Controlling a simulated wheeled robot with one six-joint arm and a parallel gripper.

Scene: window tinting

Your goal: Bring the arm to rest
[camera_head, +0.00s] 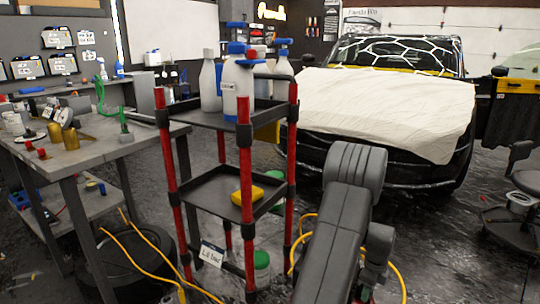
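My arm (340,220) rises from the bottom edge of the head view, right of the middle. Its dark grey links stand in front of the floor and the car's front. My gripper cannot be made out in this view, so whether it holds anything does not show.
A red-posted cart (245,160) with bottles (237,85) on top and a yellow sponge-like block (247,195) stands close left of my arm. A grey workbench (95,145) is farther left. A cloth-covered car (395,105) stands behind. Yellow hoses (140,262) cross the floor. A stool (520,190) stands right.

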